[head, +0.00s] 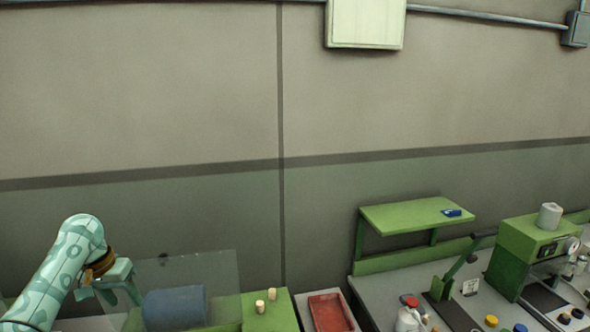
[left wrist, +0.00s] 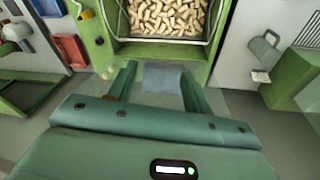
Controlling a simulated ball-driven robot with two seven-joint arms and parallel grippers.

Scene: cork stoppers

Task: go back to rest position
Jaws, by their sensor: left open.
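My left arm comes in at the lower left of the head view, with its green gripper (head: 122,284) beside a clear panel. In the left wrist view the two fingers of the left gripper (left wrist: 158,82) stand apart with no object gripped. A blue-grey piece (left wrist: 163,78) shows beyond and between them. A bin of many cork stoppers (left wrist: 168,17) lies past the fingertips. In the head view two corks, one nearer (head: 260,306) and one farther (head: 272,294), stand on a green surface (head: 280,318). My right gripper is not in view.
A clear panel (head: 215,270) and a blue cylinder (head: 175,307) are close to the left gripper. A red tray (head: 328,312) lies right of the corks. A green shelf (head: 415,215) and bench machine (head: 520,245) stand at right. A grey jug (left wrist: 263,48) shows in the wrist view.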

